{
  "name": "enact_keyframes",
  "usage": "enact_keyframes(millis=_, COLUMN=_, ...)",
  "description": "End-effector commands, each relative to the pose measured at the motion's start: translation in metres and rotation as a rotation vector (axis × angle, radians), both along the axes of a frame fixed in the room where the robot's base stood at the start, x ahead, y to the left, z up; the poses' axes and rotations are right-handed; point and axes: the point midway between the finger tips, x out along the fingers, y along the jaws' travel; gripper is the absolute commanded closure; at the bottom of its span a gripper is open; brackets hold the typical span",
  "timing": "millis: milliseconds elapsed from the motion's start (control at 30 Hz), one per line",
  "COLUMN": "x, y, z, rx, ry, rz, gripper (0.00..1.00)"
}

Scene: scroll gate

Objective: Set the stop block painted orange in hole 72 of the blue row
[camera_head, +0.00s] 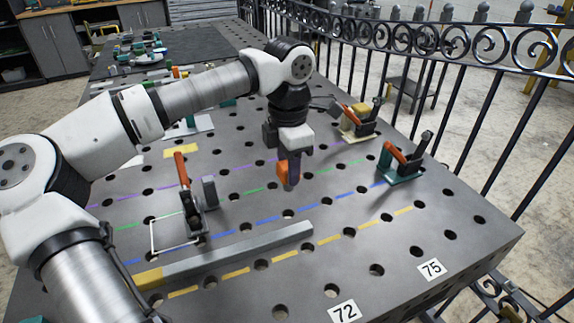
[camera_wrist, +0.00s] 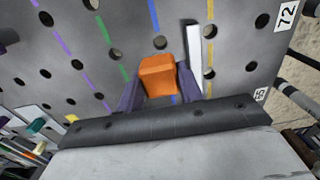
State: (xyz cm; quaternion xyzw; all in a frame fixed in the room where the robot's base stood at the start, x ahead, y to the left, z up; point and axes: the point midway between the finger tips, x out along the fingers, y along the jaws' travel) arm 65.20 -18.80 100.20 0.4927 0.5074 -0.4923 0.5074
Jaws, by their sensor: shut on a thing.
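My gripper (camera_head: 290,164) is shut on the orange stop block (camera_head: 282,174) and holds it above the perforated steel table (camera_head: 455,215). In the wrist view the orange block (camera_wrist: 158,74) sits between the two dark fingers. The blue row (camera_head: 268,220) is a line of blue dashes between holes, and it runs under the block. In the wrist view a blue-row hole (camera_wrist: 160,42) shows just past the block. The number 72 label (camera_head: 345,312) is at the table's front edge; it also shows in the wrist view (camera_wrist: 286,14). The block's lower end is partly hidden by a finger.
Toggle clamps stand at left (camera_head: 193,207), at the back (camera_head: 357,122) and at right (camera_head: 402,162). A black scroll gate (camera_head: 465,65) borders the right. A 75 label (camera_head: 431,268) is right of 72.

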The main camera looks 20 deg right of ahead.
Motion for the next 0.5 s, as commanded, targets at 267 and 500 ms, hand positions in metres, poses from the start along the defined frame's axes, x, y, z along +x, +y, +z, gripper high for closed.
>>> enact_keyframes(millis=267, x=0.0, y=0.0, z=-0.018, rx=-0.001, ry=0.001, rz=0.002, gripper=0.95)
enact_keyframes(millis=500, x=-0.001, y=0.0, z=-0.042, rx=-0.002, ry=0.001, rz=0.003, gripper=0.95)
